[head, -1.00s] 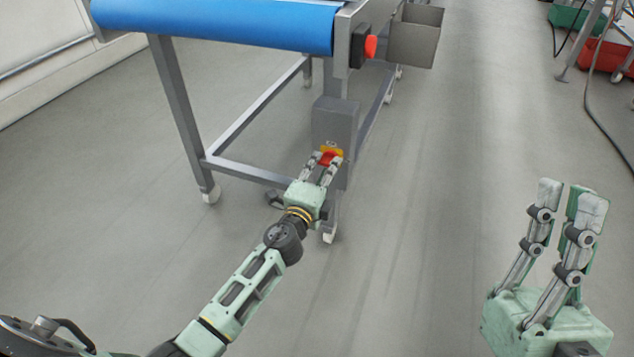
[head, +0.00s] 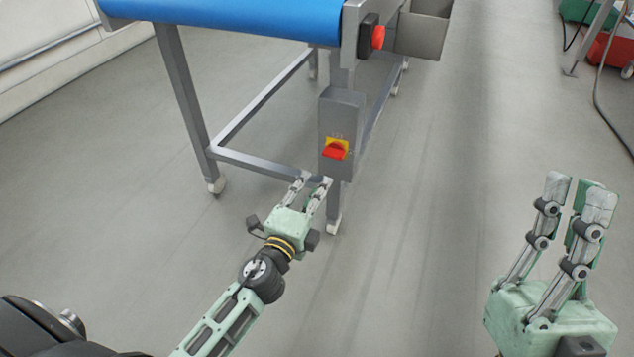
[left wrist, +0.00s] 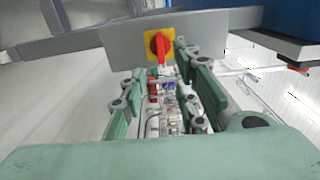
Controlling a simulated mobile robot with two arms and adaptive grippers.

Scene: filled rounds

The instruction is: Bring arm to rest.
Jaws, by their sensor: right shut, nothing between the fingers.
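My left gripper (head: 311,181) is open and empty, just below and in front of the grey switch box (head: 342,110) on the conveyor's leg. The box carries a red rotary switch (head: 335,151) on a yellow plate, and the fingers are apart from it. In the left wrist view the red switch (left wrist: 158,44) shows ahead, beyond the open fingers (left wrist: 158,95), its handle pointing down in that picture. My right gripper (head: 580,187) is raised at the lower right, its fingers close together with nothing held.
The conveyor with a blue belt (head: 240,16) stands at the upper left on grey legs with casters. A red push button (head: 378,37) and a grey metal bin (head: 422,30) are at its end. The floor (head: 430,210) between the conveyor and my right gripper is clear.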

